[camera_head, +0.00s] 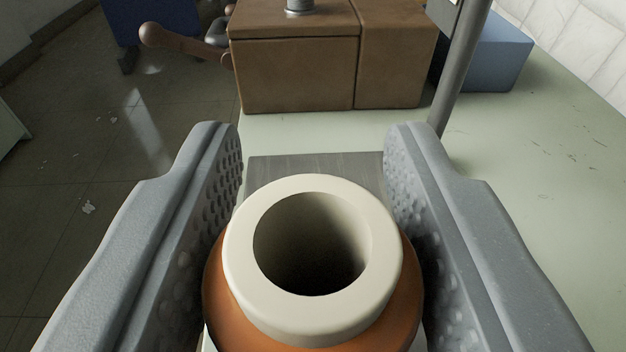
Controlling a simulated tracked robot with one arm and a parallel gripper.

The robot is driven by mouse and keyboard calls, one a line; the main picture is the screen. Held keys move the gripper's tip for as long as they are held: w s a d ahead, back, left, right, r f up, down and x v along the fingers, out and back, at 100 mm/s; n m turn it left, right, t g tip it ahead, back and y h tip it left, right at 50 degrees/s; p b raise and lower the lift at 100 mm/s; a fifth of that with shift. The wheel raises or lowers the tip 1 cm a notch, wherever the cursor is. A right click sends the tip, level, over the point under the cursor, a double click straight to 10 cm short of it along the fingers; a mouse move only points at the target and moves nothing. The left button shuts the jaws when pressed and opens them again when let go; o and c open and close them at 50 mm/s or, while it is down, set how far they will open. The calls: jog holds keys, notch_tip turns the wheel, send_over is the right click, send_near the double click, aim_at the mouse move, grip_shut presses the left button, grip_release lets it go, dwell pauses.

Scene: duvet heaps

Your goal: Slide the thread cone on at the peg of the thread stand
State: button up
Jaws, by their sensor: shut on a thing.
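My gripper (312,140) is shut on the thread cone (240,243), with one grey dimpled finger on each side of it. The cone has orange thread and a thick cream core ring on top. I look down into its round hole, which is dark inside; no peg shows in it. A flat grey metal plate (318,168) shows just beyond the cone and may be the base of the thread stand. The cone's underside is hidden, so I cannot tell whether it touches the plate or a peg.
The pale green table (540,190) is clear on the right. Brown boxes (300,75) stand behind, with a metal cylinder (299,6) on top. A grey pole (461,70) rises at the right, before a blue box (503,55). Dark tiled floor (90,180) lies left.

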aim_at(315, 303)
jog(key=shift+f+b, duration=0.35)
jog(key=shift+f, duration=1.95)
jog(key=o, duration=1.1)
jog(key=shift+o, duration=0.2)
jog(key=shift+s, duration=0.15)
jog(key=s+r+p, duration=0.2)
jog(key=s, duration=1.1)
jog(key=shift+s+d, duration=0.15)
